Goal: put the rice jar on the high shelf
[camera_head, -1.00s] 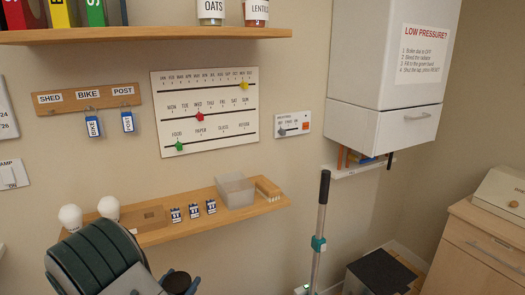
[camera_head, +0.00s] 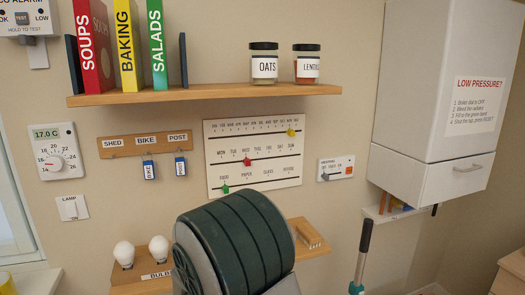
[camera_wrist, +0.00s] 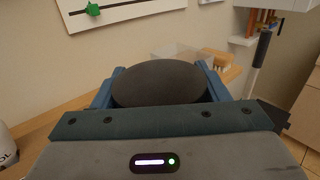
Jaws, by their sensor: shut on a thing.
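The high shelf (camera_head: 205,94) is a wooden board on the wall in the head view. It bears books at its left, an oats jar (camera_head: 264,64) and a lentils jar (camera_head: 306,66) at its right. In the wrist view my gripper (camera_wrist: 160,78) has its blue fingers shut on either side of a round dark lid, which I take to be the rice jar's (camera_wrist: 160,86). The jar's body and label are hidden below the lid. In the head view my arm hides the gripper and the jar; it stands in front of the low shelf, below the high shelf.
The high shelf has bare room between the black bookend (camera_head: 183,59) and the oats jar. A low shelf (camera_head: 300,228) holds bulbs (camera_head: 124,253). A white boiler (camera_head: 440,90) hangs at the right. A planner board (camera_head: 252,158) is on the wall.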

